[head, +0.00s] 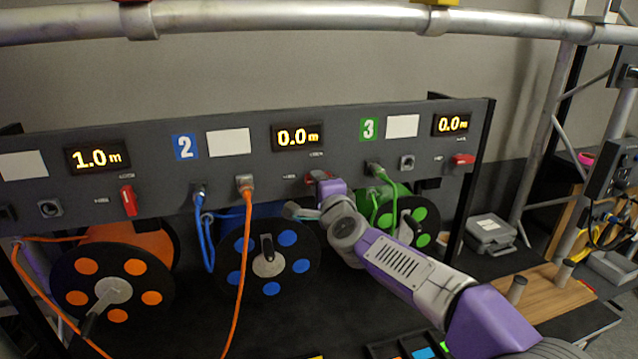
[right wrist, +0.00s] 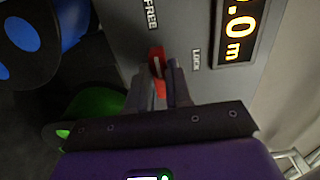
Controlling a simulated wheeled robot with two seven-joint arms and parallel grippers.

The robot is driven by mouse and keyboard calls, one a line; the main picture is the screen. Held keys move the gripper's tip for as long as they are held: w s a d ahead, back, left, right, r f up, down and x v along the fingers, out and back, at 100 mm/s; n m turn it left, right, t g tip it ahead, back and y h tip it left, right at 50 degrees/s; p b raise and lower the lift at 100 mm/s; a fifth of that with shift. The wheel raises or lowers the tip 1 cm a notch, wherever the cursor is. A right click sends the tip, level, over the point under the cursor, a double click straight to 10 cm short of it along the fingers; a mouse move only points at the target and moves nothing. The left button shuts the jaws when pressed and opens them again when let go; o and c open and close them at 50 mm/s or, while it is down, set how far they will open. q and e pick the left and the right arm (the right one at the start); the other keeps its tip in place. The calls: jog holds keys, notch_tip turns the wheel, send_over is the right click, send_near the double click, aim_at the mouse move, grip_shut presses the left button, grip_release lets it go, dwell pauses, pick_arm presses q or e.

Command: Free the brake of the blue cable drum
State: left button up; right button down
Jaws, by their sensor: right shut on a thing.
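The blue cable drum (head: 286,262) sits under the grey panel, below the number 2 plate (head: 185,147). Its display (head: 297,137) reads 0.0 m. The red brake lever (head: 312,178) is on the panel below that display. My right gripper (head: 320,180) is at the lever, its arm reaching in from the lower right. In the right wrist view the fingers (right wrist: 160,88) are shut on the red lever (right wrist: 156,58), near the FREE and LOCK labels. The fingers hide part of the lever, so its exact setting is unclear. My left gripper is not in view.
An orange drum (head: 118,270) is at left and a green drum (head: 425,222) at right. An orange cable (head: 245,270) and a blue cable (head: 205,240) hang from the panel in front of the blue drum. A metal truss tube (head: 300,18) crosses above.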

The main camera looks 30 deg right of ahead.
jog(key=c, duration=1)
grip_release()
jog(key=shift+c, duration=0.2)
jog(key=v, duration=0.7)
jog(key=shift+s, duration=0.25)
